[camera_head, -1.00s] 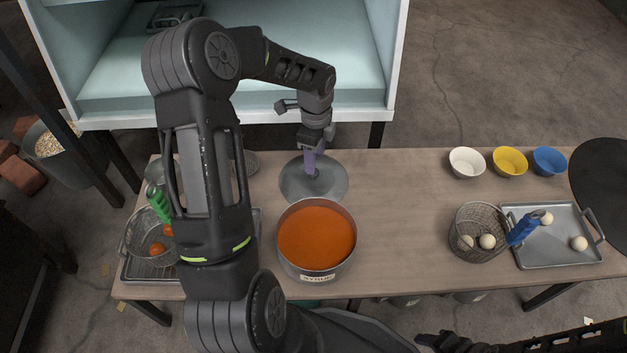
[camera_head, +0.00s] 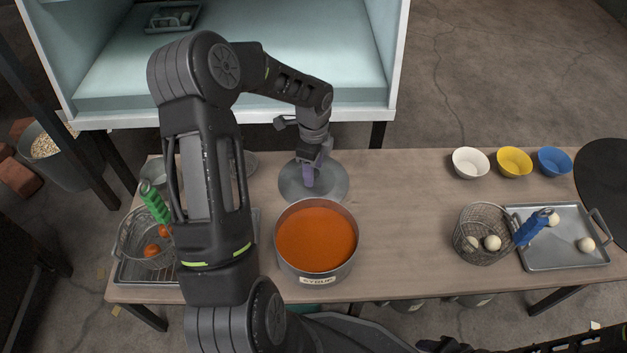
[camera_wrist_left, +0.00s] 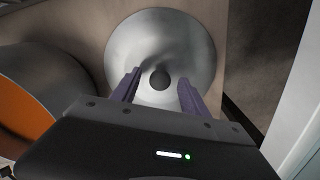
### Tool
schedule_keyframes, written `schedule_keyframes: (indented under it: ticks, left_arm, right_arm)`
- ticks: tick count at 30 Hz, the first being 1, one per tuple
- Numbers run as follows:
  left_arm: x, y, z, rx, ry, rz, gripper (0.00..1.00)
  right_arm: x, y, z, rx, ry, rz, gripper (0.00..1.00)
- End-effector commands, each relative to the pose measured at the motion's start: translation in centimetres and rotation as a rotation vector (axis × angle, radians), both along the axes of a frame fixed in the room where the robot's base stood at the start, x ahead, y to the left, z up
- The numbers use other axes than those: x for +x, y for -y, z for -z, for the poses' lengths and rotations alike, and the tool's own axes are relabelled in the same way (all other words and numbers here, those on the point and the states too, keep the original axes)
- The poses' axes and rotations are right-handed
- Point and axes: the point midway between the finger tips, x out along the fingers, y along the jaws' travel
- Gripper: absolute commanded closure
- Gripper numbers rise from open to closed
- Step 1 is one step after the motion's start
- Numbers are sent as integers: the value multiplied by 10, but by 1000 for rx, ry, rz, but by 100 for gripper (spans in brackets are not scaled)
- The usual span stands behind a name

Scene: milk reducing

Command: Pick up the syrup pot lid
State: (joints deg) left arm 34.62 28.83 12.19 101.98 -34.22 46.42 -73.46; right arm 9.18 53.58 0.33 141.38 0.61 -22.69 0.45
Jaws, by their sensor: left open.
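The syrup pot lid (camera_head: 330,192) is a round grey metal disc lying flat on the table just behind the pot. In the left wrist view the lid (camera_wrist_left: 190,45) shows a dark round knob (camera_wrist_left: 159,80) at its middle. My left gripper (camera_head: 309,178) is over the lid, pointing down. In the left wrist view its purple fingers (camera_wrist_left: 157,84) are open, one on each side of the knob; I cannot tell how far above the lid they are. The syrup pot (camera_head: 316,240), full of orange-red syrup and labelled, stands uncovered in front. My right gripper is not clearly visible.
At the left, a wire basket (camera_head: 128,245) with orange items sits on a tray. At the right stand white, yellow and blue bowls (camera_head: 554,161), another wire basket (camera_head: 468,246) and a metal tray (camera_head: 560,262). The table's middle right (camera_head: 405,215) is clear.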

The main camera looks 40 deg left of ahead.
Motion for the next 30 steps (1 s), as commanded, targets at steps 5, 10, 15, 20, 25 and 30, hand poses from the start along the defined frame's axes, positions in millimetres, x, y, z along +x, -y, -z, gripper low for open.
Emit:
schedule_keyframes:
  ticks: [5, 10, 15, 20, 25, 30]
  left_arm:
    - [0, 0, 0, 0, 0, 0, 47]
    - [0, 0, 0, 0, 0, 0, 47]
    - [0, 0, 0, 0, 0, 0, 58]
    - [0, 0, 0, 0, 0, 0, 71]
    - [0, 0, 0, 0, 0, 0, 85]
    - [0, 0, 0, 0, 0, 0, 99]
  right_arm:
    - [0, 0, 0, 0, 0, 0, 46]
    - [0, 0, 0, 0, 1, 0, 46]
    - [0, 0, 0, 0, 1, 0, 46]
    - [0, 0, 0, 0, 1, 0, 46]
    - [0, 0, 0, 0, 0, 0, 46]
    - [0, 0, 0, 0, 0, 0, 46]
